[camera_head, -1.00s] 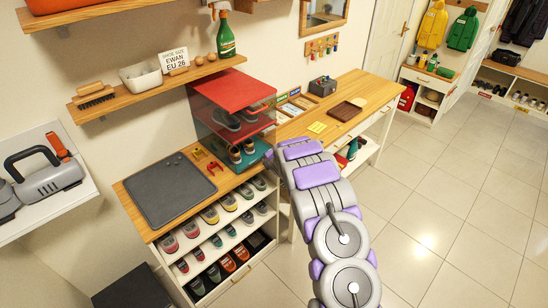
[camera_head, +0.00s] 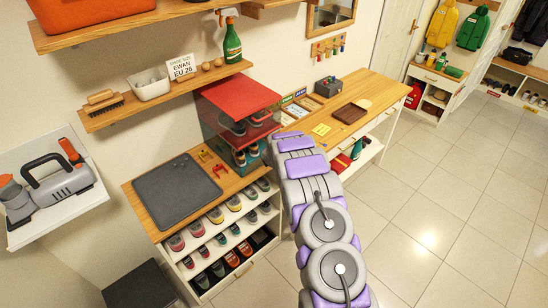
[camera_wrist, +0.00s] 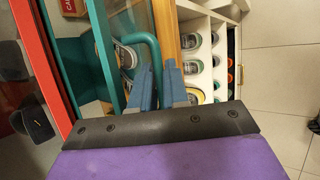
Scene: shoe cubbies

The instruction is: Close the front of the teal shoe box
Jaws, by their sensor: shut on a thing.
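The teal shoe box (camera_head: 240,168) stands under a red shoe box (camera_head: 240,92) on the wooden bench top, with shoes inside. My arm covers part of its front in the head view. In the wrist view its teal frame (camera_wrist: 106,45) and curved teal handle (camera_wrist: 150,44) show close up, with a shoe (camera_wrist: 126,57) beside them. My gripper (camera_wrist: 160,72) has its two blue fingers on either side of the handle's end and is shut on it. I cannot tell how far the front stands open.
A grey mat (camera_head: 178,192) and small red clips (camera_head: 215,168) lie left of the boxes. Shoe cubbies (camera_head: 225,235) are below. A wooden desk (camera_head: 345,105) stands to the right. The tiled floor (camera_head: 450,200) to the right is clear.

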